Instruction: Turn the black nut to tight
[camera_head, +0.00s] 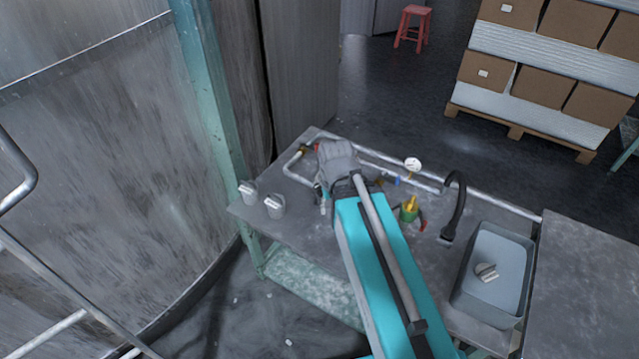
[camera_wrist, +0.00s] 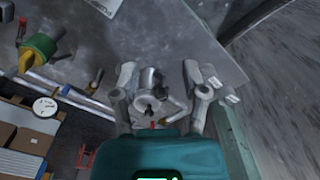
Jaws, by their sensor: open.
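My gripper (camera_head: 323,193) is over the left part of the grey workbench (camera_head: 300,222) in the head view; my arm covers much of that area. In the wrist view my gripper (camera_wrist: 160,72) has its two fingers spread apart. Between them is a grey metal rounded part (camera_wrist: 150,80) with a dark centre. I cannot tell whether the fingers touch it. I cannot make out the black nut clearly in either view; it may be hidden or too small to tell.
Metal piping (camera_head: 375,157) runs along the bench's back, with a white gauge (camera_head: 413,164). A green and yellow valve (camera_head: 409,211), a black curved spout (camera_head: 459,200) and a grey basin (camera_head: 510,308) lie to the right. Two metal cup-like parts (camera_head: 274,207) stand at the left front.

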